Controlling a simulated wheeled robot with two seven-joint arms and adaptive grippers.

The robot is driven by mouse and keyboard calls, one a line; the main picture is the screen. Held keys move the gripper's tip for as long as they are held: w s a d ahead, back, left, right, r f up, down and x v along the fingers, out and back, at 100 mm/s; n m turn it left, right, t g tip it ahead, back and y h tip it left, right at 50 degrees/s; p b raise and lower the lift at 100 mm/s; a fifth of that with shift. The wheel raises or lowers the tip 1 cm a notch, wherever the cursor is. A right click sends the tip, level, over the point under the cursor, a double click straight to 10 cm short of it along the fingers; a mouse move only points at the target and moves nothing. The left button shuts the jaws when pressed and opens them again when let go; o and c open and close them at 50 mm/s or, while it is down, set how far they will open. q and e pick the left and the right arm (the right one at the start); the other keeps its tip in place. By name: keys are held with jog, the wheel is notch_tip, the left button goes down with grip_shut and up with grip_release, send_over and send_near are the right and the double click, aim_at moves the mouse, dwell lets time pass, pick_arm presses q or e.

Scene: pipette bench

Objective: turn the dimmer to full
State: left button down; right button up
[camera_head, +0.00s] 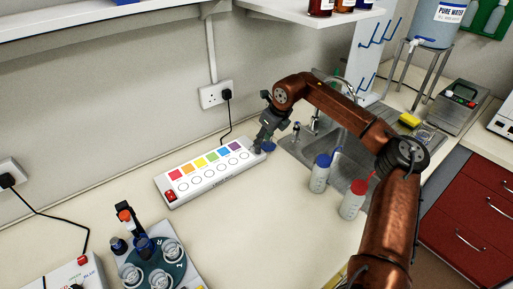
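A long white panel (208,190) lies at a slant on the bench by the wall. It carries a row of coloured squares, a row of round white spots under them, and a red switch (170,196) at its left end. A small blue knob (268,146) shows at or just beside its right end; it looks like the dimmer. My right gripper (262,144) points down at the panel's right end, close beside the blue knob. Whether it touches the knob, and whether its fingers are apart, I cannot tell. My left gripper is not in view.
A sink (342,150) lies right of the panel, with a blue-capped bottle (319,177) and a red-capped bottle (352,203) at its near side. A round rack with glass vessels (160,279) stands front left. The bench before the panel is clear.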

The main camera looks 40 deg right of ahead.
jog(key=b+x, duration=0.1)
jog(key=x, duration=0.3)
jog(key=shift+w+f, duration=0.1)
jog(key=shift+f, duration=0.2)
jog(key=shift+w+f, duration=0.2)
jog(key=shift+f, duration=0.15)
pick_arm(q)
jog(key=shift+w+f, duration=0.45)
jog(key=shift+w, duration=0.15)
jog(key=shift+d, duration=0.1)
pick_arm(e)
jog(key=shift+c, duration=0.4)
grip_shut()
